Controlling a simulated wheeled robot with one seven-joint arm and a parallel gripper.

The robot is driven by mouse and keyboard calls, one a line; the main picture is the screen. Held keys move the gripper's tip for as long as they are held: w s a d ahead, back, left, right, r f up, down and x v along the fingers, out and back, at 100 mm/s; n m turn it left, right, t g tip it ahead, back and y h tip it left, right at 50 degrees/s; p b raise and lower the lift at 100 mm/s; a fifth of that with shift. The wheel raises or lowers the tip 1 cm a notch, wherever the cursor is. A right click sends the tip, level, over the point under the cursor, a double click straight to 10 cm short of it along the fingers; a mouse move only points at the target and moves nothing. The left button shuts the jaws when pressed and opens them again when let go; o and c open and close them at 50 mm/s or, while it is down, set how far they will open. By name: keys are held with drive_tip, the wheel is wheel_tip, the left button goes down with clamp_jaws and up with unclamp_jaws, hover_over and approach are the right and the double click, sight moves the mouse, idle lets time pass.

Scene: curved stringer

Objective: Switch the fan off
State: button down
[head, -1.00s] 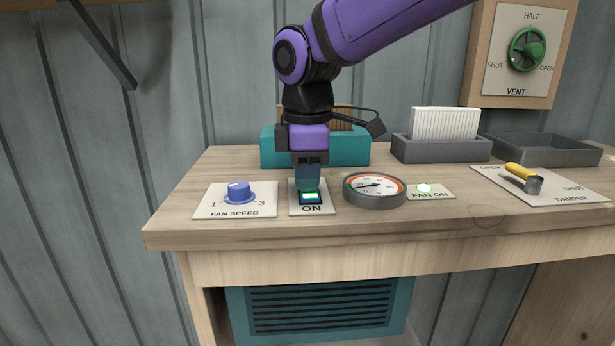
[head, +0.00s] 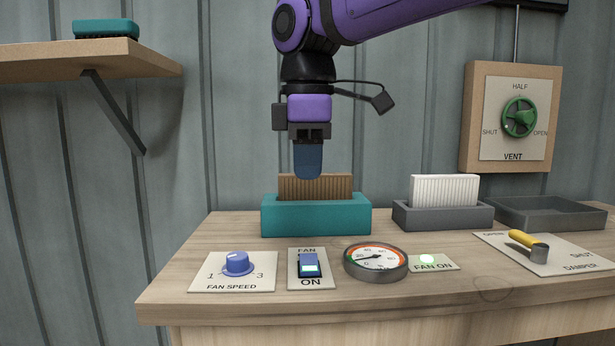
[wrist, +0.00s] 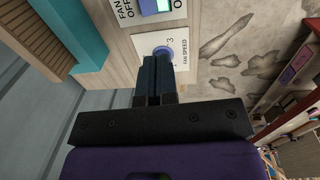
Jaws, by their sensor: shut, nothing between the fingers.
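The fan switch (head: 309,266) is a blue rocker on a white plate on the bench, with ON printed at its near end and FAN at its far end. A green-white lit patch shows on its near part. Its plate shows partly at the top of the wrist view (wrist: 158,7), cut off by the edge. The round FAN ON lamp (head: 427,260) glows green-white. My gripper (head: 308,176) points down, shut and empty, well above the bench and apart from the switch. Its blue fingers also show together in the wrist view (wrist: 156,65).
A blue FAN SPEED knob (head: 238,263) is left of the switch, a round gauge (head: 376,260) right. Behind stand a teal holder (head: 316,216) and a grey holder (head: 443,216). A yellow-handled damper lever (head: 528,243) lies right. A green vent wheel (head: 519,118) is on the wall.

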sight(312, 258)
drive_tip(key=shift+w+d+t, duration=0.3)
drive_tip(key=shift+w+d, duration=0.15)
drive_tip(key=shift+w, duration=0.25)
drive_tip(key=f, duration=0.4)
drive_tip(key=w+f, duration=0.1)
drive_tip(key=f, duration=0.9)
drive_tip(key=shift+w, duration=0.35)
drive_tip(key=shift+f, duration=0.2)
